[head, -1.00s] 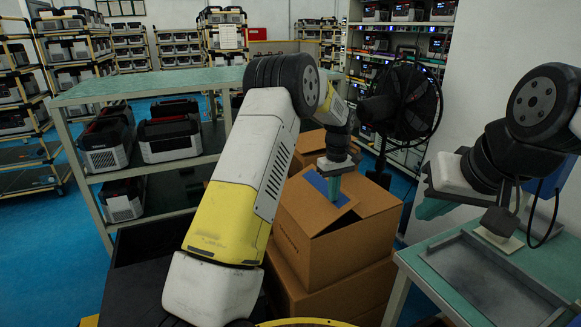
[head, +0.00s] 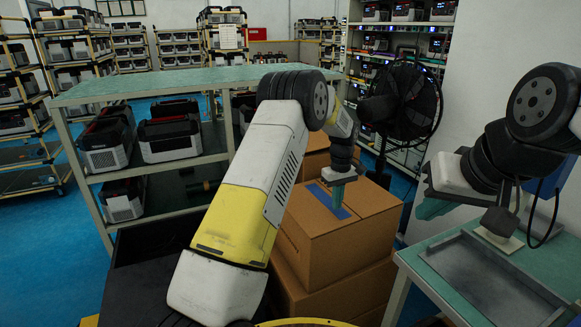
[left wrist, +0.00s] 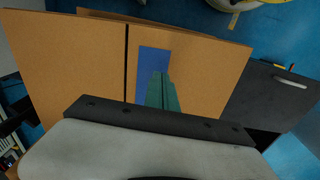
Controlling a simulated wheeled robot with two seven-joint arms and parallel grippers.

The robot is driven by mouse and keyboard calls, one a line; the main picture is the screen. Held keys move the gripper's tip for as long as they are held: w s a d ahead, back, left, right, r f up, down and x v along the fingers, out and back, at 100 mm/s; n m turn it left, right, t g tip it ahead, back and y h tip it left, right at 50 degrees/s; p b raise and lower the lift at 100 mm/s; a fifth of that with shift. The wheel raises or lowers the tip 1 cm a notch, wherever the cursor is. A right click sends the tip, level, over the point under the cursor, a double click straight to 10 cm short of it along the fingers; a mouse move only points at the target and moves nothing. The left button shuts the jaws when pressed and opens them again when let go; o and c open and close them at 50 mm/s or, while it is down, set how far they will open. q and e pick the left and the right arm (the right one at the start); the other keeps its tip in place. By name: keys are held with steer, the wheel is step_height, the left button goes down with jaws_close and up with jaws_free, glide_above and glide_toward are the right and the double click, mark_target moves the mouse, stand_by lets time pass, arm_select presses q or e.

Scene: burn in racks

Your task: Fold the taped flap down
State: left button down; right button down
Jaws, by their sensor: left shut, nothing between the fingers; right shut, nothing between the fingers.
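The top cardboard box (head: 332,243) stands on another box, and its taped flap (head: 312,212) now lies about level with the top. A blue tape strip (head: 326,200) runs on the flap; it also shows in the left wrist view (left wrist: 153,62). A dark seam separates the flap from the other flap in the wrist view. My left gripper (head: 337,198) is shut and empty, its green fingertips pointing down at the flap beside the tape; contact cannot be told for certain.
A green-topped shelf bench (head: 190,83) with grey units stands at the left. A black fan (head: 402,100) is behind the box. A green table (head: 490,275) with a grey tray is at the right. Another box (head: 312,160) stands behind.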

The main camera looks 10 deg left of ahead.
arm_select(q)
step_height(320, 180, up, 7)
stand_by(0.8)
